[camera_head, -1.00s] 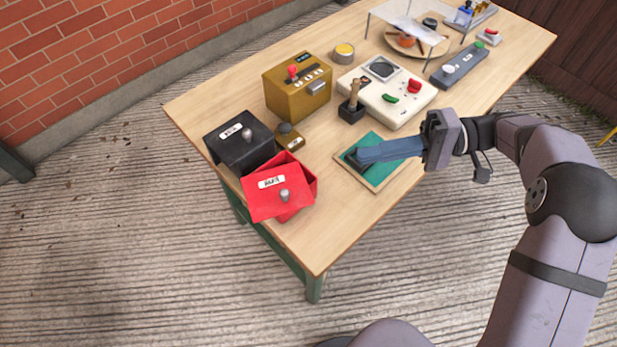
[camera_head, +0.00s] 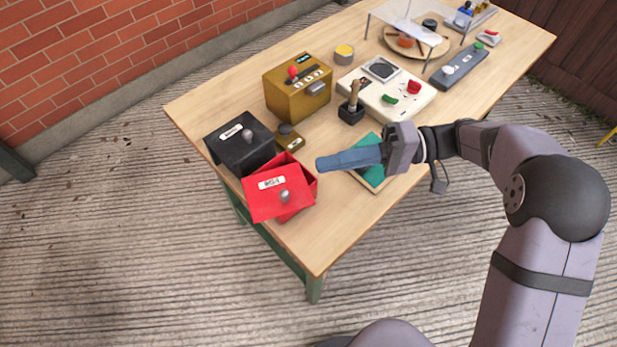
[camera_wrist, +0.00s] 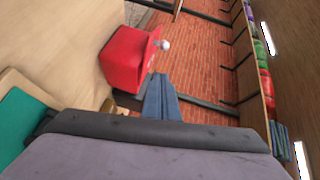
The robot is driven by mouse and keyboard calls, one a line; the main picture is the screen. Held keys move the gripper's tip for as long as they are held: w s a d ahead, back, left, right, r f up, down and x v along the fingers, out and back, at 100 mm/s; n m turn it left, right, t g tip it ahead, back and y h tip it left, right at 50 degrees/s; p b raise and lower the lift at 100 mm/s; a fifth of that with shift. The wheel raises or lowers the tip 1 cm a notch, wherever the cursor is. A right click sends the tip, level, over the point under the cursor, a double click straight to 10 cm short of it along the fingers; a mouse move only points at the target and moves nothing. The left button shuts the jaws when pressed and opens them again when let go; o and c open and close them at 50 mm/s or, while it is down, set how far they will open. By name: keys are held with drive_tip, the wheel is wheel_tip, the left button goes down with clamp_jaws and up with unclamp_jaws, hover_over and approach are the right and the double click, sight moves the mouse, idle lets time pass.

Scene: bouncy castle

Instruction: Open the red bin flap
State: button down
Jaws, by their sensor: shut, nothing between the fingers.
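The red bin (camera_head: 302,186) stands at the table's near left corner. Its red flap (camera_head: 267,197) faces the front with a white label and a grey knob (camera_head: 285,196), and looks tilted out from the bin at the top. My gripper (camera_head: 319,165) is shut and empty, its blue fingers pointing left, just right of the bin and apart from it. In the wrist view the bin (camera_wrist: 122,60) lies ahead, left of the fingertips (camera_wrist: 160,76), with the knob (camera_wrist: 165,45) at its right edge.
A black bin (camera_head: 238,150) with its own knob stands directly behind the red one. A small brown box (camera_head: 290,140), a yellow-brown machine (camera_head: 298,90) and a joystick (camera_head: 352,105) stand farther back. A green-topped board (camera_head: 366,170) lies under my gripper. The table front is clear.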

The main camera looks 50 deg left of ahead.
sight(290, 197)
drive_tip(key=s, duration=0.3)
drive_tip(key=s+a, duration=0.1)
drive_tip(key=shift+s+f, duration=0.25)
drive_tip(key=shift+f, duration=0.1)
drive_tip(key=shift+s+d+f, duration=0.15)
drive_tip(key=shift+s+d, duration=0.05)
drive_tip(key=shift+s, duration=0.5)
drive_tip(key=shift+s+d+m+t+y, duration=0.5)
drive_tip(key=shift+s+m+t+y, duration=0.2)
drive_tip(key=shift+y, duration=0.2)
drive_tip(key=shift+s+d+f+b, duration=0.1)
drive_tip(key=shift+s+d+b, duration=0.2)
drive_tip(key=shift+s, duration=0.2)
drive_tip(key=s+b, duration=0.5)
drive_tip(key=s, duration=0.4)
drive_tip(key=shift+s, duration=0.35)
